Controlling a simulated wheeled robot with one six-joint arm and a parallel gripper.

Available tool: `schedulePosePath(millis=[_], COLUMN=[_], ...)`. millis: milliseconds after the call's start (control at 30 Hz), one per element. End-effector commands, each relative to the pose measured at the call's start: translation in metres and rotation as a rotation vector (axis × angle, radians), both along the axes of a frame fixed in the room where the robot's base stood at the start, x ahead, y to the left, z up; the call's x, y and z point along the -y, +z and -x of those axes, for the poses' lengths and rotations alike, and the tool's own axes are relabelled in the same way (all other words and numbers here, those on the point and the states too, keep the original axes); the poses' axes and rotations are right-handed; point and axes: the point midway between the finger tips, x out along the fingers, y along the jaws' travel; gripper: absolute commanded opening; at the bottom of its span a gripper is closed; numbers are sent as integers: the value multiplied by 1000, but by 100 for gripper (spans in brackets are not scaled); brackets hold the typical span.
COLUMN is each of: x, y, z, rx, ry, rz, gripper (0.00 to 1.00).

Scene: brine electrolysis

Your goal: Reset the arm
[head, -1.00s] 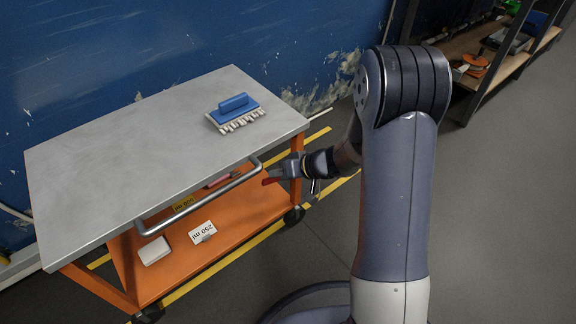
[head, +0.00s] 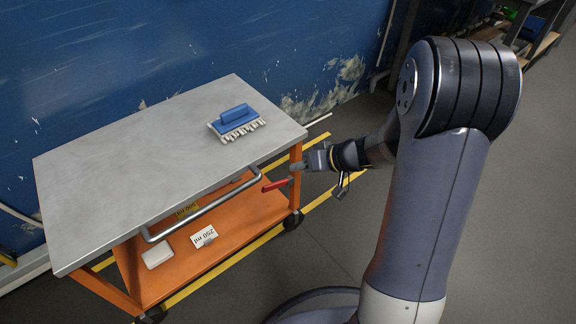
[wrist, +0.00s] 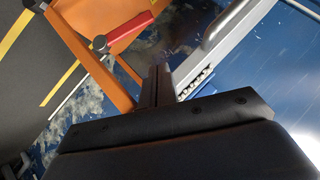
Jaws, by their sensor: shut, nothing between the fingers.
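My gripper (head: 298,167) is at the cart's right end, beside the handle bar and just below the level of the top. Its fingers (wrist: 157,86) are shut together with nothing between them. My arm reaches in from the right of the head view. A red-handled tool (head: 277,184) shows just below the fingertips in the head view. In the wrist view its red handle (wrist: 130,30) and grey end lie ahead of the fingers, against the orange cart frame. I cannot tell whether the fingers touch anything.
The cart has a grey metal top (head: 130,170) and an orange lower shelf (head: 225,235). A blue-handled multichannel piece (head: 236,121) stands on the top. A white block (head: 157,253) and a "250 ml" label (head: 204,237) are below.

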Motion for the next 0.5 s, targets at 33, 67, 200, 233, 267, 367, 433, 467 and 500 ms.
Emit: schedulePosePath(millis=[33, 67, 200, 233, 267, 367, 433, 467, 500], x=[5, 6, 10, 11, 11, 11, 11, 11, 11], y=[6, 8, 11, 12, 12, 12, 12, 12, 11], z=[3, 4, 8, 8, 9, 9, 8, 8, 8], rx=[1, 1, -1, -1, -1, 0, 0, 0, 0], ry=[-2, -2, -1, -1, -1, 0, 0, 0, 0], rz=[-1, -1, 0, 0, 0, 0, 0, 0, 0], gripper=[0, 0, 0, 0, 0, 0, 0, 0, 0])
